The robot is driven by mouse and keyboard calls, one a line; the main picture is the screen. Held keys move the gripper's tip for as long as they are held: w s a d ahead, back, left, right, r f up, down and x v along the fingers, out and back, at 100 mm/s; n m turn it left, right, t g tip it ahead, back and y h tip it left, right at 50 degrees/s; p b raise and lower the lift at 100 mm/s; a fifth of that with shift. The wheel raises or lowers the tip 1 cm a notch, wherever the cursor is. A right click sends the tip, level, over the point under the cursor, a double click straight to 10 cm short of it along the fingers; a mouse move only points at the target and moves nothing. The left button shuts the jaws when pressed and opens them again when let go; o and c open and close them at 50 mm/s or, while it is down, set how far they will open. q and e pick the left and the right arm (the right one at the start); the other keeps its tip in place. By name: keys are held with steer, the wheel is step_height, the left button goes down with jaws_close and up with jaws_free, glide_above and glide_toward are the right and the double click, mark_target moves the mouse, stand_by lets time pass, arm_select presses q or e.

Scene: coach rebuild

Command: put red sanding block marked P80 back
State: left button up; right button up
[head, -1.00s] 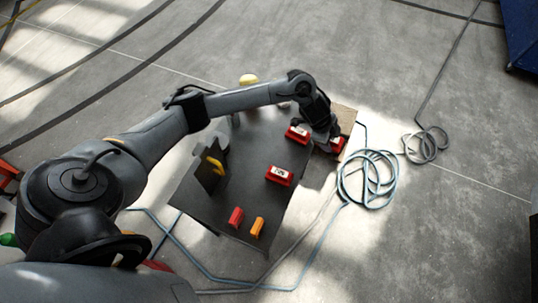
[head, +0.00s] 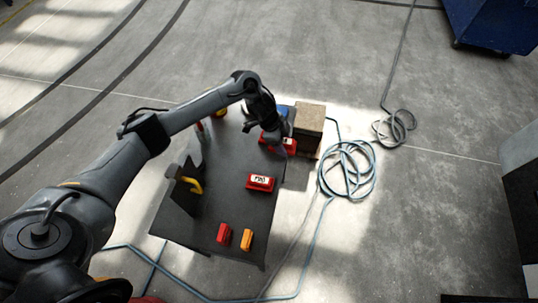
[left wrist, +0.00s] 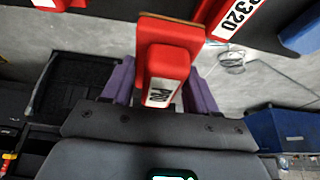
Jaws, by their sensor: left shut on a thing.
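My left gripper (head: 272,142) is at the far right part of the dark table. In the left wrist view, its purple fingers are shut on a red sanding block (left wrist: 168,58) whose white label seems to read P80, partly unclear. A second red block marked P320 (left wrist: 237,17) is close beside it at the upper right. In the head view, red shows at the gripper (head: 289,146), but I cannot tell which block it is. Another red block with a white label (head: 260,182) lies on the table (head: 222,200), nearer to me. My right gripper is not in view.
A small red block (head: 224,233) and an orange one (head: 247,239) are at the table's near edge. A dark upright piece with a yellow handle (head: 192,185) stands at left. A brown box (head: 309,118) is beside the far right corner. Coiled hose (head: 347,170) lies on the floor.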

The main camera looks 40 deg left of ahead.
mark_target(269, 150)
arm_select(q)
steer(key=s+a+f, duration=0.2)
steer(key=s+f, duration=0.1)
steer(key=s, duration=0.1)
steer(key=shift+a, duration=0.4)
steer(key=shift+f, duration=1.95)
steer(key=shift+f+b, duration=0.2)
steer(key=shift+b, duration=0.1)
steer(key=o, duration=1)
steer(key=shift+r, duration=0.15)
steer(key=shift+r, duration=0.25)
steer(key=p+v, duration=0.2)
steer(key=v, duration=0.9)
steer(key=shift+s+a+r, duration=0.1)
steer(key=shift+a+r, duration=0.05)
steer(key=shift+r, duration=0.1)
